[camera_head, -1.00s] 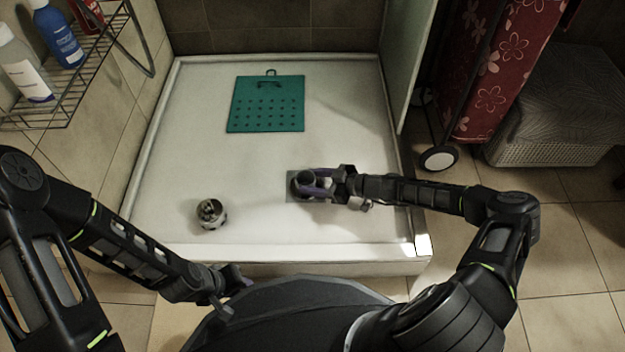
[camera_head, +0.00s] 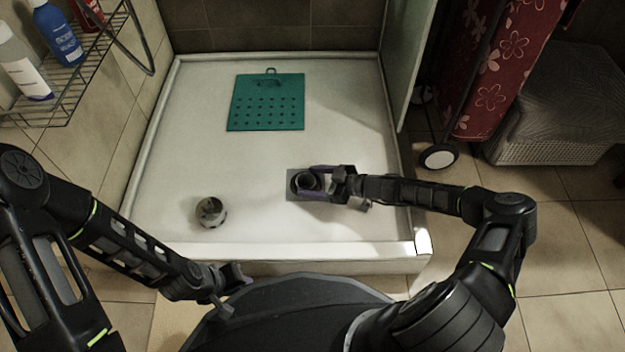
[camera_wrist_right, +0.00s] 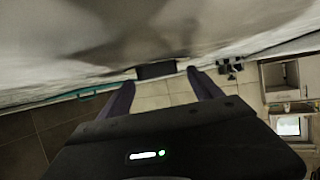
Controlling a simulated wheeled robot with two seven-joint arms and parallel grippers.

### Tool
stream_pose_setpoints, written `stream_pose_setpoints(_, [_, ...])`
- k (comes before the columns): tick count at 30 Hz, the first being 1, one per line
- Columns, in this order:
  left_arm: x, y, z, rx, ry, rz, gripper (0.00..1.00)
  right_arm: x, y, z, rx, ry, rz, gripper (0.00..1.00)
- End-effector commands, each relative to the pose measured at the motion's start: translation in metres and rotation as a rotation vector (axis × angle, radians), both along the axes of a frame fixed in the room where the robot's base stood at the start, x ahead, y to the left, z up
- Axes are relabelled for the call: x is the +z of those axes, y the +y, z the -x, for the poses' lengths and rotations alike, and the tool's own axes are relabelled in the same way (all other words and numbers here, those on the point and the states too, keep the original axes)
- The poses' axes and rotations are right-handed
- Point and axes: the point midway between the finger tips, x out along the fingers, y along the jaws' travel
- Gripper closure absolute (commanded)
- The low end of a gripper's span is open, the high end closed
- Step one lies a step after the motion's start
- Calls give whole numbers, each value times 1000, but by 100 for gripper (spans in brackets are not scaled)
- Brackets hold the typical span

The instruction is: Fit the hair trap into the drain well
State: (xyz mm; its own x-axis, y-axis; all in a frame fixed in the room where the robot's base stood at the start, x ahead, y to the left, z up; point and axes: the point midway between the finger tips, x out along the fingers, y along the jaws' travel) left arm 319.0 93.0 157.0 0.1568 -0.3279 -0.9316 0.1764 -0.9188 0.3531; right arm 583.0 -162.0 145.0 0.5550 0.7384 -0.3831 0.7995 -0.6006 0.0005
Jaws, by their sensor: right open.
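The hair trap (camera_head: 305,183) is a dark, short, round cup on the grey square drain plate (camera_head: 293,196) in the shower tray. It appears upright over the drain well, which it hides; I cannot tell how deep it sits. My right gripper (camera_head: 322,183) is open with its purple fingers around or just beside the trap, low over the tray. In the right wrist view, the open fingers (camera_wrist_right: 160,84) show with a dark block, likely the trap (camera_wrist_right: 157,70), between and beyond their tips. My left gripper (camera_head: 232,282) is low at the tray's front edge; its jaws are unclear.
A metallic round cup (camera_head: 211,212) stands on the white tray (camera_head: 255,165) to the left. A green perforated mat (camera_head: 266,103) lies at the back. A wire rack (camera_head: 70,95) with bottles is at the left wall. The tray between mat and drain is clear.

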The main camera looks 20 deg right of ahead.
Motion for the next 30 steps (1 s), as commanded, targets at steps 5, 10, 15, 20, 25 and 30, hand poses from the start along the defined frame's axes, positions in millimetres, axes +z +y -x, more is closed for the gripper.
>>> stream_pose_setpoints(5, [1, 0, 0, 0, 0, 0, 73, 14, -2, 0, 0, -1, 3, 26])
stream_pose_setpoints(10, [15, -1, 2, -1, 1, -2, 73, 27, -25, 18, -4, 1, 2, 26])
stream_pose_setpoints(15, [27, -1, 4, -2, 2, -5, 73, 42, -53, 39, -3, 0, 2, 26])
stream_pose_setpoints(20, [34, -2, 6, -3, 3, -7, 73, 52, -75, 56, -2, 1, 2, 26])
stream_pose_setpoints(25, [37, -2, 7, -4, 4, -8, 73, 57, -87, 65, 0, 1, 0, 26])
stream_pose_setpoints(30, [37, -2, 7, -4, 3, -8, 73, 57, -89, 67, 1, 0, 0, 26])
